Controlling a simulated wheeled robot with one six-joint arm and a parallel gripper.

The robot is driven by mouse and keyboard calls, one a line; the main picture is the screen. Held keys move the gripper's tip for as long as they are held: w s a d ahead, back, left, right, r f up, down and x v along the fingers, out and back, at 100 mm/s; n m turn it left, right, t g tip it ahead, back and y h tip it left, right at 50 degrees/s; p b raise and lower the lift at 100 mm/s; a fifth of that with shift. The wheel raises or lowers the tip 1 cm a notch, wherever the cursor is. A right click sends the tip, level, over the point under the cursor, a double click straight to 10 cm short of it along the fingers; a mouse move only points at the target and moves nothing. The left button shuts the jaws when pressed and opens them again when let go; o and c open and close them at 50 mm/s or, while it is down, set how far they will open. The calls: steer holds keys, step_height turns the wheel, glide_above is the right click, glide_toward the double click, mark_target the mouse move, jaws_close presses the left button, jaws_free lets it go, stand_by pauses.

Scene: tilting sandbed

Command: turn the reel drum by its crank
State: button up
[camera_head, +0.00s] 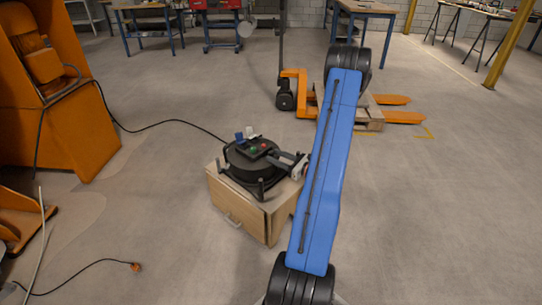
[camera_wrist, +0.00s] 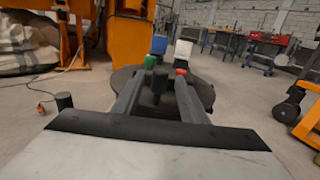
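The reel drum (camera_head: 237,164) is black and round and lies flat on a wooden cabinet (camera_head: 237,207). In the wrist view the drum's dark rim (camera_wrist: 205,92) shows beyond my fingers. My gripper (camera_head: 277,156) reaches in over the drum's right side, partly behind my blue arm link in the head view. In the wrist view its two grey fingers (camera_wrist: 158,88) are apart, with an upright black knob (camera_wrist: 157,83), seemingly the crank handle, between them. Gaps seem to show beside the knob; contact is not clear. The rest of the crank is hidden.
Green, red, blue and white fittings (camera_wrist: 181,72) stand up from the reel's middle. A dark post (camera_wrist: 64,101) stands left of my fingers. A cable runs left to an orange machine (camera_head: 75,110). A pallet truck (camera_head: 288,90) stands behind. Floor in front is mostly clear.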

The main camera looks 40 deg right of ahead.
mark_target(273, 156)
steer(key=shift+w+a, duration=0.15)
steer(key=shift+w, duration=0.6)
steer(key=shift+w+a, duration=0.15)
steer(key=shift+w, duration=0.6)
jaws_close()
steer(key=shift+w+d+n+g+y, duration=0.1)
steer(key=shift+d+n+g+y, duration=0.2)
steer(key=shift+d+n+y, duration=0.7)
steer(key=shift+a, duration=0.25)
jaws_free()
steer(key=shift+m, duration=0.3)
steer(key=shift+d, duration=0.1)
steer(key=v, duration=1.7)
steer(key=shift+d+f, duration=0.15)
steer(key=shift+d, duration=0.1)
